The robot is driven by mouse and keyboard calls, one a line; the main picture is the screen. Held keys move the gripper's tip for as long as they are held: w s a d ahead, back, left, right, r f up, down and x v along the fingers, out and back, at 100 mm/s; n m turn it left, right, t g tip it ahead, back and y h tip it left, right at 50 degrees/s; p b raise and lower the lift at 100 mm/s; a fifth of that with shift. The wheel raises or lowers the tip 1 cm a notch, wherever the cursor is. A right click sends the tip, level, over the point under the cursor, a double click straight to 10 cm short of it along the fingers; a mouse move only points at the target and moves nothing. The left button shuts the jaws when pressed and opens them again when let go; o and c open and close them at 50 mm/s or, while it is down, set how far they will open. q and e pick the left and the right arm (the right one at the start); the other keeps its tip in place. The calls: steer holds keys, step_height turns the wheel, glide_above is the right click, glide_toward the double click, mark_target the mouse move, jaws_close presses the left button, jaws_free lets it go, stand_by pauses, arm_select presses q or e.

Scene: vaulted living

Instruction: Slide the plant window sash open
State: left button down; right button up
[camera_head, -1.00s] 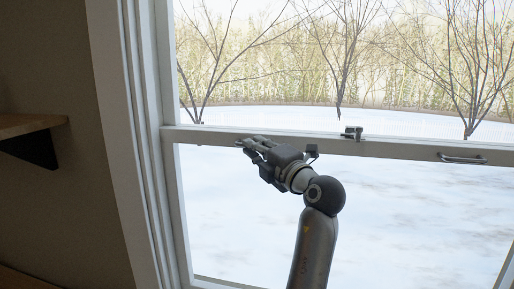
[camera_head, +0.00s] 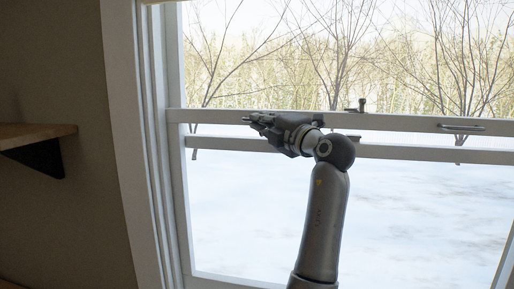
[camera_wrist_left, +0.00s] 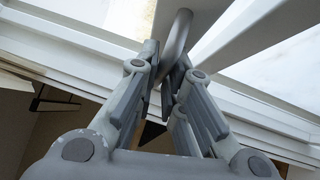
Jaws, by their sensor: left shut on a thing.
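The window sash has a white top rail (camera_head: 400,122) with a dark latch (camera_head: 357,106) on it and a metal bar handle (camera_head: 462,128) at its right. A second white rail (camera_head: 420,155) shows just below, with a gap between the two. My left gripper (camera_head: 250,119) is at the left part of the upper rail, seen from the side. In the left wrist view, the fingers of my left gripper (camera_wrist_left: 168,85) are shut on a curved metal handle (camera_wrist_left: 178,38) joined to a white rail. In the head view this handle is hidden by the gripper. My right gripper is not in view.
The white window frame (camera_head: 135,150) stands at the left. A wooden shelf (camera_head: 35,133) with a dark bracket is on the wall left of it. Snow and bare trees show through the glass. No plant is visible.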

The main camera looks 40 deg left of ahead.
arm_select(q)
step_height(320, 180, up, 13)
steer(key=p, duration=0.3)
steer(key=shift+p, duration=0.35)
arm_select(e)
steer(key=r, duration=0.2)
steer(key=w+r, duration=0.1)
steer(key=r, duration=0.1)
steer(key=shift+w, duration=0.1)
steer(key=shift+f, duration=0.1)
arm_select(q)
steer(key=c, duration=1.8)
jaws_free()
steer(key=shift+c, duration=0.2)
steer(key=shift+d, duration=0.15)
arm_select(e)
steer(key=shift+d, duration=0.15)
arm_select(q)
steer(key=v, duration=1.1)
steer(key=shift+d, duration=0.35)
steer(key=shift+s+f, duration=0.1)
steer(key=shift+f, duration=0.05)
